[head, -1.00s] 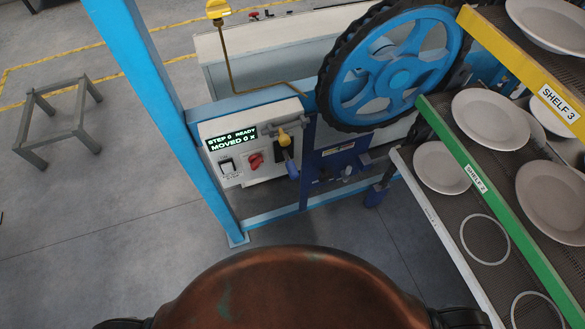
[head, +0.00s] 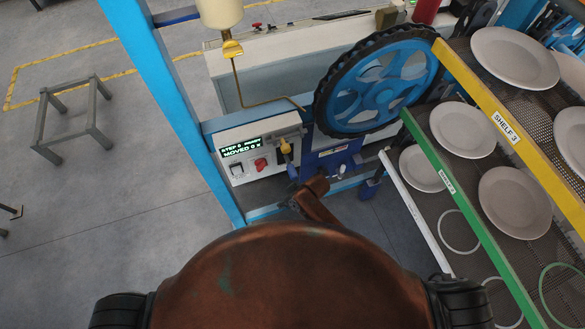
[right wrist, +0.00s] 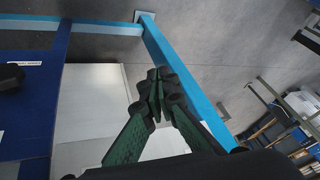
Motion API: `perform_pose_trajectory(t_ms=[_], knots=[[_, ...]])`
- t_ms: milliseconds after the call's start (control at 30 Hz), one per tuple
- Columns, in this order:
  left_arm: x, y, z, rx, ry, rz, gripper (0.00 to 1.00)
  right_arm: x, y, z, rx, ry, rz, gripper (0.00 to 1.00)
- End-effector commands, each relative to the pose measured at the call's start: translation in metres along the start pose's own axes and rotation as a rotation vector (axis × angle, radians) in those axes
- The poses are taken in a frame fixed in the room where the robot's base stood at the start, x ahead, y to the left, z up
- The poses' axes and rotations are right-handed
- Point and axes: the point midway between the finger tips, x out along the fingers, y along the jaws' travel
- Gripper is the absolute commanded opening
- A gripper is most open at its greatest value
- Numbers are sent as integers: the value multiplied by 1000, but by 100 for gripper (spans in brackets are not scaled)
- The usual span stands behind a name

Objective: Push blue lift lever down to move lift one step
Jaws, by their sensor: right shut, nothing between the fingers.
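The panel's display (head: 241,146) seems to read STEP 0, MOVED 0 X. My right gripper (head: 291,203) is just below the lever in the head view, small and dark at the end of my copper arm; I cannot tell whether it touches the lever. In the right wrist view its green fingers (right wrist: 160,86) are together and empty, and the lever does not show. My left gripper is out of view.
A blue wheel (head: 378,91) with a black rim stands right of the panel. Shelves with plates (head: 515,203) fill the right side. A blue post (head: 165,90) rises left of the panel. A grey stand (head: 75,122) sits on open floor at left.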

Motion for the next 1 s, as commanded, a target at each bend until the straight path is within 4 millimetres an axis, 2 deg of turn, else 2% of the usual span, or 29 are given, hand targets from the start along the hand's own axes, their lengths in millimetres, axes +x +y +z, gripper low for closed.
perform_pose_trajectory(t_ms=[33, 133, 233, 367, 467, 600, 800, 900, 1000], knots=[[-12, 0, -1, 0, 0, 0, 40, -20, -20, -28, -72, -5, -20, 0], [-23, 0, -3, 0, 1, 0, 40, -38, -64, -70, -253, -59, -70, 0], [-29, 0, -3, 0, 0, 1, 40, -44, -95, -90, -433, -153, -96, 0], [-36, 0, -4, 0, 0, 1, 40, -54, -109, -101, -637, -304, -84, 0], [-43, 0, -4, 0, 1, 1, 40, -69, -101, -105, -766, -439, -44, 0], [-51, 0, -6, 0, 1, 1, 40, -100, -67, -112, -893, -634, 48, 0], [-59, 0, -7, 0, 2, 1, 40, -149, -16, -128, -960, -837, 175, 0], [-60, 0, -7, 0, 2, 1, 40, -163, -2, -133, -965, -888, 210, 0], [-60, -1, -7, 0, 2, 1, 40, -170, 4, -135, -966, -909, 224, 0]])
